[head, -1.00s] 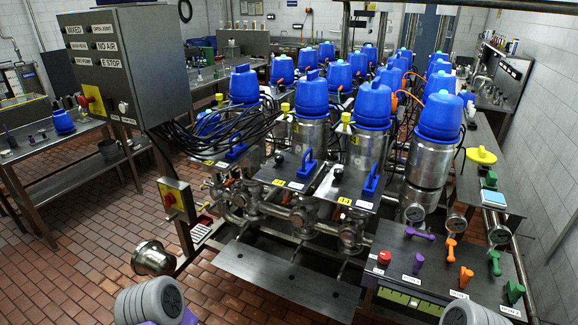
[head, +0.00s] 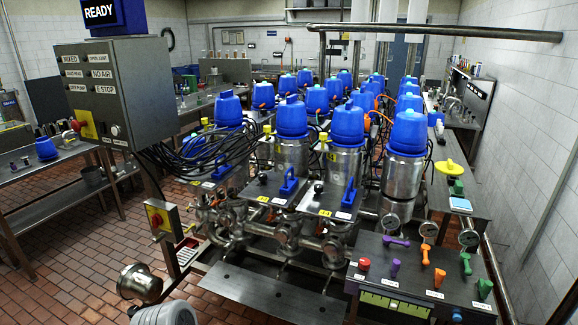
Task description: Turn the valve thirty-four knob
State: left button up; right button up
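A control panel (head: 410,268) at the lower right carries several coloured knobs: a red one (head: 364,265), a purple one (head: 394,268), an orange one (head: 438,278) and a green one (head: 485,289). Each has a white label too small to read, so I cannot tell which knob is valve thirty-four. Behind them are levers in purple (head: 397,241), orange (head: 425,254) and green (head: 465,263). Neither of my grippers is in view. Only a grey rounded part of my arm shows at the bottom left edge.
Steel valve bodies with blue caps (head: 408,132) fill the middle in rows. A flat grey plate (head: 270,293) lies low in front of them. A hanging control box (head: 115,92) under a READY sign (head: 100,12) stands at the left. Open brick floor (head: 70,250) lies at the lower left.

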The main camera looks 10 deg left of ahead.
aim_at(262, 177)
jog(key=u, duration=0.2)
jog(key=i, duration=1)
jog(key=u, duration=0.7)
